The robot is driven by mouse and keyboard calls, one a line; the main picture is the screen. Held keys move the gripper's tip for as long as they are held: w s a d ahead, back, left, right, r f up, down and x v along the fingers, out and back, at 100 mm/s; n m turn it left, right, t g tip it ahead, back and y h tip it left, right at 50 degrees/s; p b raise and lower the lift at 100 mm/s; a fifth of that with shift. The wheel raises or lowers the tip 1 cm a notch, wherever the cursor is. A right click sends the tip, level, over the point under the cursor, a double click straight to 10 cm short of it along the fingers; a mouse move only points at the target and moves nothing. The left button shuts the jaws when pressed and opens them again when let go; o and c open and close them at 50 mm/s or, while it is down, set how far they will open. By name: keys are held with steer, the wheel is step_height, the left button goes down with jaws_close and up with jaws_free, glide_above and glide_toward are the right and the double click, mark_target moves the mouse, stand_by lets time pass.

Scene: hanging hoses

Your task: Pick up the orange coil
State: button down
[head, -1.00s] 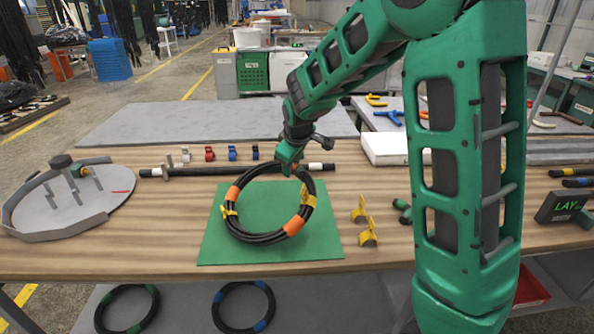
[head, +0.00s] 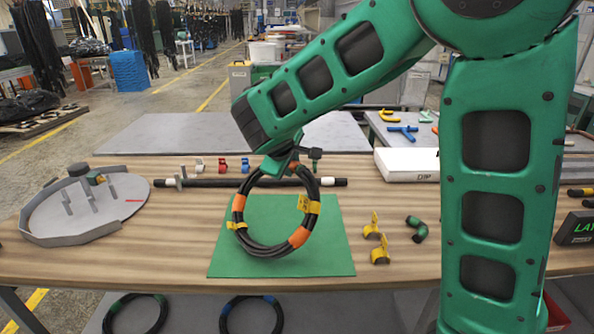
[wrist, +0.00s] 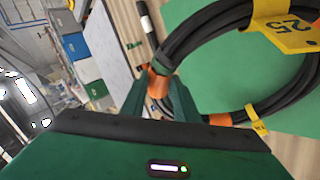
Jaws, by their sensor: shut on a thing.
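The orange coil is a ring of black hose with orange bands (head: 299,237) and yellow tags, seen over the green mat (head: 325,263) in the head view. My gripper (head: 276,166) is shut on its far, upper side. The coil hangs steeply from the gripper, its near side low over the mat; I cannot tell whether it touches the mat. In the wrist view the fingers (wrist: 157,85) close around the hose at an orange band, and a yellow tag (wrist: 285,32) shows on the coil.
A black bar (head: 225,183) lies behind the mat. A round grey fixture (head: 85,210) stands at left. Yellow clips (head: 378,250) and a green-black fitting (head: 416,229) are at right, with a white box (head: 405,165) behind. Green-banded (head: 135,312) and blue-banded (head: 252,312) coils lie below.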

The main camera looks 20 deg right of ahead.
steer(key=s+a+r+t+h, duration=0.1)
steer(key=a+r, duration=0.3)
steer(key=r, duration=0.6)
steer(key=shift+s+a+n+t+h, duration=0.3)
steer(key=shift+s+h, duration=0.3)
steer(key=shift+s, duration=0.15)
stand_by(0.5)
